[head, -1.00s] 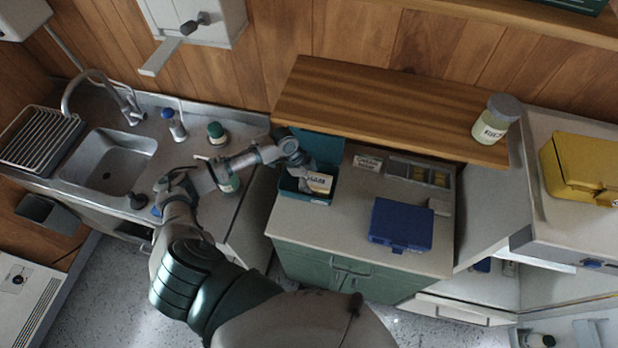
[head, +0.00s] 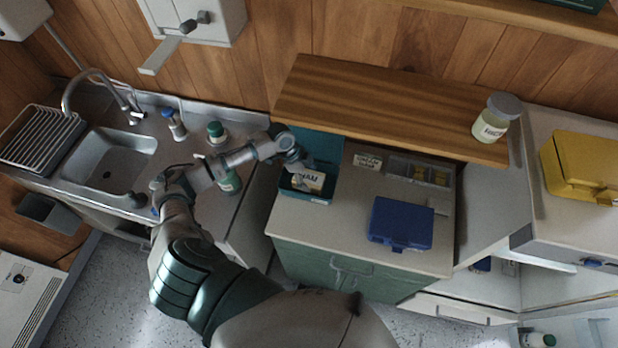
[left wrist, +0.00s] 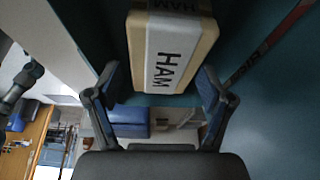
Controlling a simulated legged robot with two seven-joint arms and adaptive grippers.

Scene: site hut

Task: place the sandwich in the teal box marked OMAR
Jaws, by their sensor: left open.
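The sandwich, a pale block with a white band marked HAM (head: 308,181), lies inside the open teal box (head: 318,200) at the left end of the counter. The box's raised lid (head: 318,146) stands at the back; I cannot read a name on it. My left gripper (head: 299,172) is open just above the sandwich and partly covers it. In the left wrist view the sandwich (left wrist: 166,55) shows ahead of the open fingers (left wrist: 160,95), with teal box surfaces around it. Whether the fingers touch it I cannot tell. My right gripper is out of view.
A closed blue box (head: 400,223) sits on the counter to the right, with a grey divided tray (head: 417,172) behind it. A wooden shelf (head: 385,105) with a jar (head: 494,120) overhangs the back. A green-capped bottle (head: 228,181) stands left of the teal box.

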